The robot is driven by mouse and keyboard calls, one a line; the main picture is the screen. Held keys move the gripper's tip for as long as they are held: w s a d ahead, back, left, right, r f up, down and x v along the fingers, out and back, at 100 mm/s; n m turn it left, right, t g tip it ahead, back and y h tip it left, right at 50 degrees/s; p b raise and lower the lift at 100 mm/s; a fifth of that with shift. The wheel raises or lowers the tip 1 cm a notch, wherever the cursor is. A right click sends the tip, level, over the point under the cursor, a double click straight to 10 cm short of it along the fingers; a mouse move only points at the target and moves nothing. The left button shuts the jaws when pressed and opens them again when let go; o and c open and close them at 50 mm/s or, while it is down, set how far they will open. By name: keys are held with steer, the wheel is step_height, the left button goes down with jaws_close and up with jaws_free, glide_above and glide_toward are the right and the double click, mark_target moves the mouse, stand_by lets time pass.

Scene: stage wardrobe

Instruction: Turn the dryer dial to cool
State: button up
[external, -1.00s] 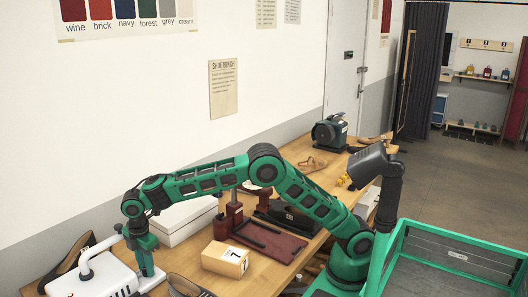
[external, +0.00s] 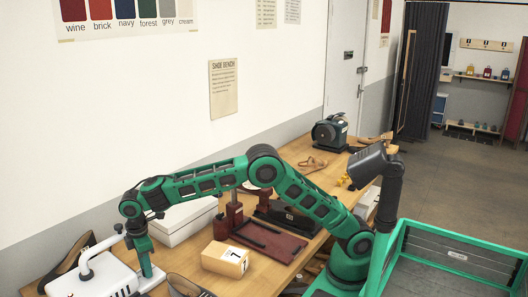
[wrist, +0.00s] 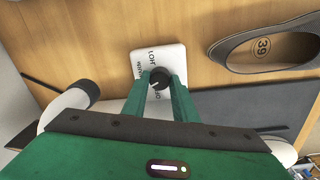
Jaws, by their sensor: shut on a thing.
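The dryer is a white appliance (external: 95,277) with a curved white pipe at the left end of the bench; its white dial plate (wrist: 174,58) shows in the wrist view. The dial is a small black knob (wrist: 159,75) with a light mark on its top. Lettering beside the knob is partly readable, with "HOT" above it; other words are partly hidden by my fingers. My gripper (wrist: 160,84) is shut on the knob, a green finger on each side. In the external view my gripper (external: 147,268) points down beside the dryer, and the knob is hidden.
On the bench, a cardboard box marked 7 (external: 225,258), a white box (external: 183,222) and a dark red press (external: 234,213) stand to the right of my gripper.

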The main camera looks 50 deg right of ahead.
steer(key=shift+w+r, duration=0.2)
steer(key=shift+w, duration=0.05)
steer(key=o, duration=1)
steer(key=shift+o, duration=0.2)
steer(key=shift+s+f, duration=0.1)
steer(key=shift+f, duration=0.05)
step_height(320, 180, up, 11)
steer(key=shift+s, duration=0.2)
steer(key=shift+a+f, duration=0.1)
steer(key=shift+f, duration=0.05)
